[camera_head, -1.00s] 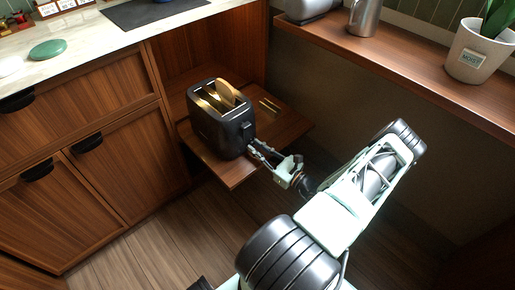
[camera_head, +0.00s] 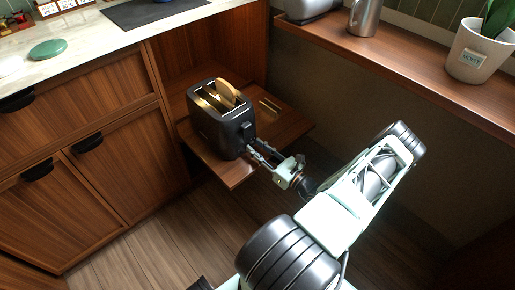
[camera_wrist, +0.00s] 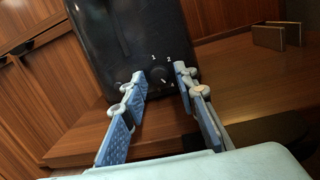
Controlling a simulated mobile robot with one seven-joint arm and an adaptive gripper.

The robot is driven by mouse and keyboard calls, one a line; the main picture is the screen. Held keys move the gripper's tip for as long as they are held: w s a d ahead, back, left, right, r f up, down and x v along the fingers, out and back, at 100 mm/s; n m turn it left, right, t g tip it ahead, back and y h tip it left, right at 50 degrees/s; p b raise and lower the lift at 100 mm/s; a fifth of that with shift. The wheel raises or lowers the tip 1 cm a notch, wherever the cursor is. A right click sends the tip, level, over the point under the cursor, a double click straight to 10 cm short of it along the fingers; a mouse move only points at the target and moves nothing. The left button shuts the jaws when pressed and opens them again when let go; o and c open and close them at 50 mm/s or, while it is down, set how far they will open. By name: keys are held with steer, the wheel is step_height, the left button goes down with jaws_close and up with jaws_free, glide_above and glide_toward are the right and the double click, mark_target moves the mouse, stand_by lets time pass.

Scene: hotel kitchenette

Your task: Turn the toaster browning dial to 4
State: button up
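The black toaster (camera_head: 222,122) stands on a wooden pull-out shelf (camera_head: 232,176), with bread in its slots. In the wrist view the toaster (camera_wrist: 122,38) fills the upper middle. Its round black browning dial (camera_wrist: 159,75) is low on the facing side, with small white digits around it; the dial's exact setting is too small to tell. My gripper (camera_head: 257,146) is at the toaster's right end. In the wrist view my gripper (camera_wrist: 158,78) is open, one finger on each side of the dial, with gaps visible between fingers and dial.
A small box-like item (camera_wrist: 277,35) lies on the shelf right of the toaster. A counter with a green dish (camera_head: 47,49) is at the left. A wooden ledge (camera_head: 420,75) holds a metal mug (camera_head: 363,18) and a potted plant (camera_head: 478,52).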

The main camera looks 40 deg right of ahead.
steer(key=shift+o, duration=0.3)
steer(key=shift+s, duration=0.1)
steer(key=s+d+f, duration=0.1)
steer(key=s+d, duration=0.1)
steer(key=s, duration=0.9)
steer(key=shift+s, duration=0.35)
